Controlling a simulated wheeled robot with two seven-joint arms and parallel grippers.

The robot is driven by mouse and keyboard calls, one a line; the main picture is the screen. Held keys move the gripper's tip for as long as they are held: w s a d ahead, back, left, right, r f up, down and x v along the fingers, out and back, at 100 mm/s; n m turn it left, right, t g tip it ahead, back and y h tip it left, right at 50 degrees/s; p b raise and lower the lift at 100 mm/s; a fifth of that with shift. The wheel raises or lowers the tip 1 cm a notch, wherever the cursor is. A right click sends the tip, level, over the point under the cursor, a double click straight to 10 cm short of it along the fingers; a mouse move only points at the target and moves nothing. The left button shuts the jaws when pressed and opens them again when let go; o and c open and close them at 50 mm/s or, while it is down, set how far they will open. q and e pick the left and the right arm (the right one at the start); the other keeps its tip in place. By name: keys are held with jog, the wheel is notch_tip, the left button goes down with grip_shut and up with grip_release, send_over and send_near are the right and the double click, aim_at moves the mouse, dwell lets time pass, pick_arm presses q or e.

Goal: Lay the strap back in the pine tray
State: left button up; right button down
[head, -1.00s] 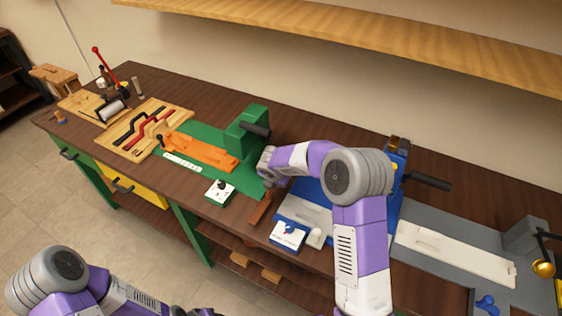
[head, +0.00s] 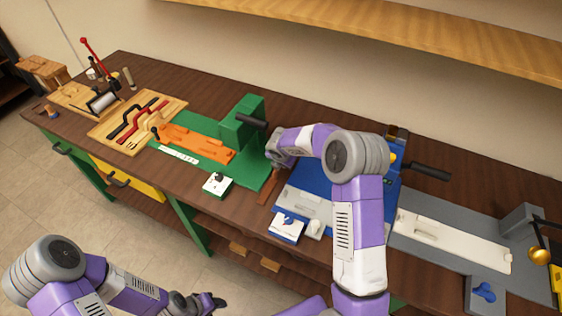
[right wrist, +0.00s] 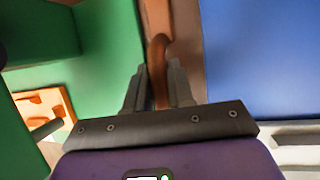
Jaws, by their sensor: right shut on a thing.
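A brown strap (head: 267,189) hangs from my right gripper over the bench, between the green mat and the blue fixture. The right wrist view shows the strap (right wrist: 160,72) between the two fingers of my right gripper (right wrist: 160,86), which is shut on it. In the head view the fingertips are hard to make out. The light pine tray (head: 105,134) lies at the left of the bench, with black and red handled pieces in it. My left gripper (head: 206,302) is low in the head view, in front of the bench and away from the strap; its jaw opening is unclear.
A green block (head: 238,130) with a dark handle stands between the tray and my right gripper. An orange part (head: 200,143) and a white dial box (head: 217,185) are on the green side. A blue fixture (head: 300,178) is close right. A shelf (head: 400,45) overhangs behind.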

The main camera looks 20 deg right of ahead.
jog(key=c, duration=1.3)
grip_release()
jog(key=shift+f, duration=0.1)
jog(key=o, duration=0.3)
